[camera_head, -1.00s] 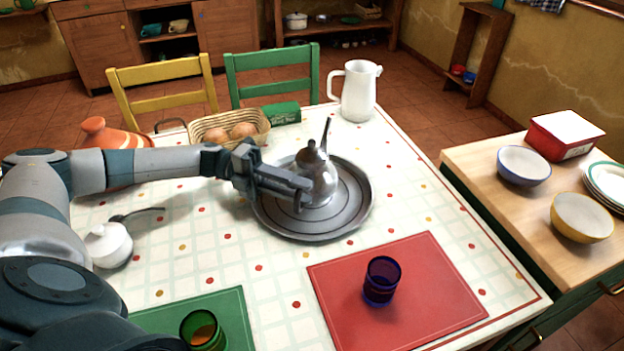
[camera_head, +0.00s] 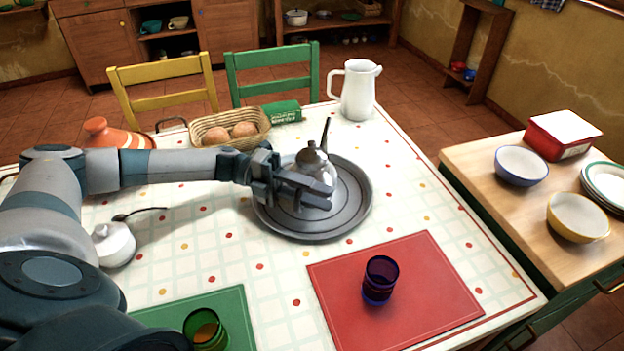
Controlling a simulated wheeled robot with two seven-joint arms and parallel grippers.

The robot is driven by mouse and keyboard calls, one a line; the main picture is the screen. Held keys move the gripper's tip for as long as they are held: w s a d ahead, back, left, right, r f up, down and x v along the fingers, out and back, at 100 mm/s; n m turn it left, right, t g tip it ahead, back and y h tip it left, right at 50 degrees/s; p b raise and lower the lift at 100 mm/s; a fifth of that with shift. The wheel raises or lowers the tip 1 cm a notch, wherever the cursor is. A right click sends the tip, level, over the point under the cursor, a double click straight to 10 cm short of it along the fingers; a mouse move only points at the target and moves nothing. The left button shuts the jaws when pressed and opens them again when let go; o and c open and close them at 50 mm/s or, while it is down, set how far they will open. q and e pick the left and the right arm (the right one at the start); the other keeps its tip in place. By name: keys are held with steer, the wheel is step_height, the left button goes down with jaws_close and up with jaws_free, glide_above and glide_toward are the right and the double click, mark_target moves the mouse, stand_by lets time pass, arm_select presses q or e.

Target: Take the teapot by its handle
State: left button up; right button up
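The silver metal teapot (camera_head: 318,166) stands on a round grey tray (camera_head: 345,225) in the middle of the table, its thin spout pointing up and away. My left gripper (camera_head: 326,197) reaches in from the left, with its fingers at the near side of the teapot, covering its lower body. The teapot's handle is not clearly visible; the gripper hides that side. I cannot tell whether the fingers are around the handle or only in front of it, or how far they are closed. My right gripper is out of view.
A bread basket (camera_head: 208,127), a green box (camera_head: 283,111) and a white pitcher (camera_head: 358,92) stand behind. A white sugar bowl (camera_head: 114,245) is at the left. A blue cup (camera_head: 380,280) stands on a red mat (camera_head: 430,300), a green cup (camera_head: 204,329) at the front.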

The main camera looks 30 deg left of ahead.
arm_select(q)
jaws_close()
steer(key=shift+r, duration=0.1)
stand_by(1.1)
steer(key=shift+r, duration=0.1)
